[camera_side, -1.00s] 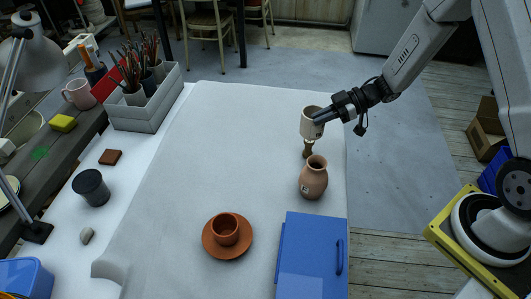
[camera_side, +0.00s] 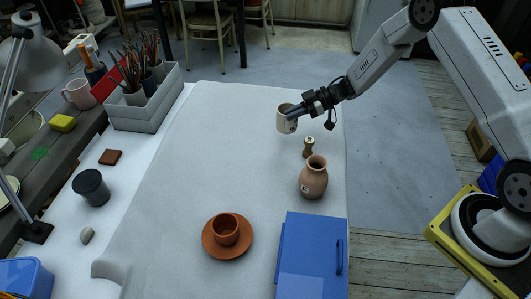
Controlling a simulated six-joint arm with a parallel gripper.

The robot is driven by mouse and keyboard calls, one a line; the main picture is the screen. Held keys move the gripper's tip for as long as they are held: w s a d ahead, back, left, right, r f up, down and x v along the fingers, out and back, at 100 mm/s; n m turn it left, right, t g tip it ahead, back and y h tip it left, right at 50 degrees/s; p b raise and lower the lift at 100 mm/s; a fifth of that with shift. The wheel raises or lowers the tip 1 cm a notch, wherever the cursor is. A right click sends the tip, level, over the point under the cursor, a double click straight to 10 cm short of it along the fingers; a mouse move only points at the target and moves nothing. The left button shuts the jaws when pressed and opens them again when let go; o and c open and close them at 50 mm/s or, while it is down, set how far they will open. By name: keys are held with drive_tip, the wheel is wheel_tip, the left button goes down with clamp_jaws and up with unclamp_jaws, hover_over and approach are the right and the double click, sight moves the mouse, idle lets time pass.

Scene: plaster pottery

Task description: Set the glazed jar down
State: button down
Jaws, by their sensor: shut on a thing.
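The glazed jar (camera_side: 284,118) is a pale cream cup-like vessel with a small dark mark low on its side. My gripper (camera_side: 294,113) comes from the right and is shut on the jar's right side. The jar looks upright at the far part of the white-covered table (camera_side: 220,150). I cannot tell whether its base touches the cloth or hangs a little above it.
A small brown-and-tan object (camera_side: 309,148) stands just right of the jar, with a terracotta vase (camera_side: 314,178) nearer. A terracotta cup (camera_side: 225,229) sits on a saucer (camera_side: 226,251). A blue box (camera_side: 308,262) lies front right. The cloth left of the jar is clear.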

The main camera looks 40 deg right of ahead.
sight(284, 125)
drive_tip(key=shift+w+f, duration=1.55)
drive_tip(key=shift+f, duration=0.25)
drive_tip(key=shift+w+f, duration=0.15)
drive_tip(key=shift+f, duration=0.05)
drive_tip(key=shift+w+f, duration=0.1)
drive_tip(key=shift+f, duration=1.5)
drive_tip(key=c, duration=0.7)
unclamp_jaws()
drive_tip(key=shift+f, duration=0.1)
